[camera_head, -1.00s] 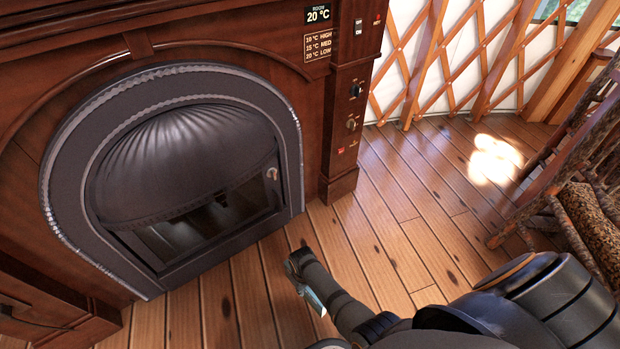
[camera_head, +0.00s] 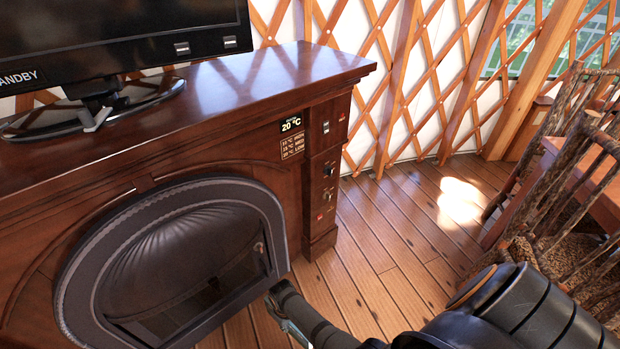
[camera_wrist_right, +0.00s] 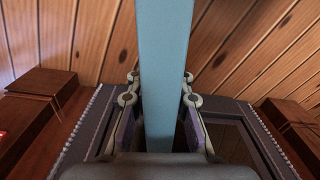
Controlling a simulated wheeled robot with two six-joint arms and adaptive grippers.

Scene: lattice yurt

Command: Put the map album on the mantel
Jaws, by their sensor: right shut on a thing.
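The map album (camera_wrist_right: 165,60) shows in the right wrist view as a pale blue, narrow slab seen edge-on. My right gripper (camera_wrist_right: 160,92) is shut on it, with one finger on each side. In the head view my right gripper (camera_head: 283,298) is low in front of the fireplace, well below the mantel. Only a pale sliver of the album (camera_head: 295,331) shows there; the rest is hidden. The mantel (camera_head: 260,85) is the dark wooden top of the fireplace, with bare room on its right part. My left gripper is in neither view.
A television (camera_head: 120,35) on a glossy stand (camera_head: 95,115) takes up the mantel's left part. The arched stove front (camera_head: 170,255) is below. A lattice wall (camera_head: 390,75) is behind. A rustic chair (camera_head: 560,190) stands at the right. The floor (camera_head: 400,225) between is clear.

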